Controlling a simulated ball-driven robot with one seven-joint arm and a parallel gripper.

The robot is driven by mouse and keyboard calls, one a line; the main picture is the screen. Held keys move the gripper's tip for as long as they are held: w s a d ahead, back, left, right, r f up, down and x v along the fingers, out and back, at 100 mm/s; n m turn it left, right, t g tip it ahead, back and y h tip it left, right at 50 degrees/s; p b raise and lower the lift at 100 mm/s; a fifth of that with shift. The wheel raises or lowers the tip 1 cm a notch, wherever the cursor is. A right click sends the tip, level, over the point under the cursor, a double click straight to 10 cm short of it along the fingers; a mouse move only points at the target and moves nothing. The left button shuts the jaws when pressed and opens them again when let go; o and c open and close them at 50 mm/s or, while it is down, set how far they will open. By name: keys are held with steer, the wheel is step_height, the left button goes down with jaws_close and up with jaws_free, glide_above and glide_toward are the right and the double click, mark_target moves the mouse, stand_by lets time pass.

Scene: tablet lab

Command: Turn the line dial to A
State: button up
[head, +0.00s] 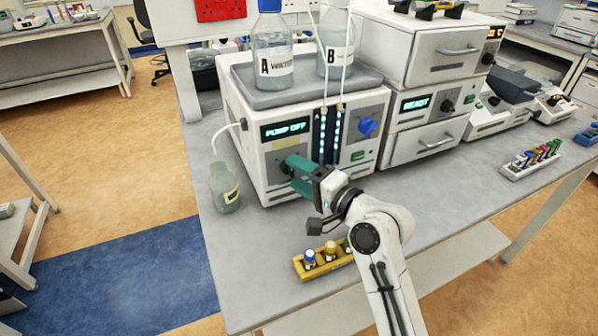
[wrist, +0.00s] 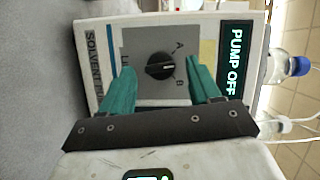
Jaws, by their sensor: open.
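The line dial (wrist: 160,66) is a black knob on a grey plate in the wrist view, with the letters A and B printed beside it. Its white pointer mark points between A and B. My gripper (wrist: 158,84) is open, with one teal finger on either side of the dial and apart from it. In the head view my gripper (head: 290,174) is at the lower left of the pump front (head: 300,150) and covers most of the dial. The pump display (head: 286,128) reads PUMP OFF.
Bottles A (head: 273,65) and B (head: 338,45) stand on top of the pump. A small bottle (head: 224,188) stands left of it. A yellow vial rack (head: 325,262) is near the bench's front edge. A blue knob (head: 367,127) is on the pump's right side.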

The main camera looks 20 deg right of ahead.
steer(key=shift+w+a, duration=0.15)
steer(key=shift+w, duration=0.1)
steer(key=shift+c, duration=0.3)
steer(key=c, duration=1)
steer(key=shift+r+n+p, duration=0.1)
steer(key=shift+n+p, duration=0.2)
steer(key=shift+a+r+n+g+h+p, duration=0.1)
steer(key=shift+n+g+h+p, duration=0.5)
steer(key=shift+n+p, duration=0.7)
steer(key=shift+r+n+g+h+p, duration=0.1)
steer(key=shift+n+g+h+p, duration=0.45)
steer(key=shift+n+p, duration=0.7)
steer(key=shift+n, duration=0.25)
